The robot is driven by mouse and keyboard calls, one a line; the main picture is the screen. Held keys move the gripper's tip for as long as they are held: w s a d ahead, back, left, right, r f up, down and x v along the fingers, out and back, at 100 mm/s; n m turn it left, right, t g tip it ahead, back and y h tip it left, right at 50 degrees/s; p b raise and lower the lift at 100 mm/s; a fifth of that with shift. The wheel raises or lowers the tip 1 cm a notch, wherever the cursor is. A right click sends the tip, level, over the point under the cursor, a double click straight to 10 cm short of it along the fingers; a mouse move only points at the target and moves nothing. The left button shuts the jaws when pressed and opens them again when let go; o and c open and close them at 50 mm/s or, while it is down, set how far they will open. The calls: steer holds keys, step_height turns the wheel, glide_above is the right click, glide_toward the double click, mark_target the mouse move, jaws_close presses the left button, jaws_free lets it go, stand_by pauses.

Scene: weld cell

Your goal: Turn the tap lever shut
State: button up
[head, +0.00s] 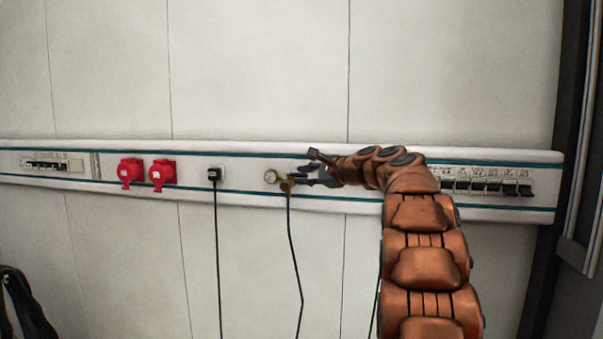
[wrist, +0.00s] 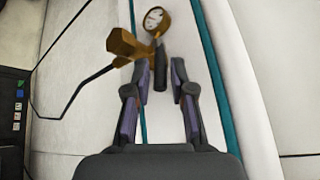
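The brass tap (head: 287,186) sits on the white wall rail, with a round gauge (head: 271,177) beside it. In the wrist view the brass tap body (wrist: 125,45) is ahead and to the left, and the gauge (wrist: 156,21) is at the top. The dark tap lever (wrist: 160,70) points back toward my gripper (wrist: 160,80). My gripper is open, one finger on each side of the lever's near end, with a gap visible on the right side. Whether the left finger touches it is unclear. In the head view my gripper (head: 300,176) is right of the tap, and the lever is hard to make out there.
Left of the tap on the rail are a black plug (head: 214,174) with a cable and two red sockets (head: 146,172). A row of switches (head: 487,187) is at the right. A dark hose (wrist: 70,103) runs from the tap.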

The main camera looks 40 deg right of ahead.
steer(key=shift+w+f, duration=0.15)
steer(key=shift+w, duration=0.3)
jaws_close()
steer(key=shift+a, duration=0.1)
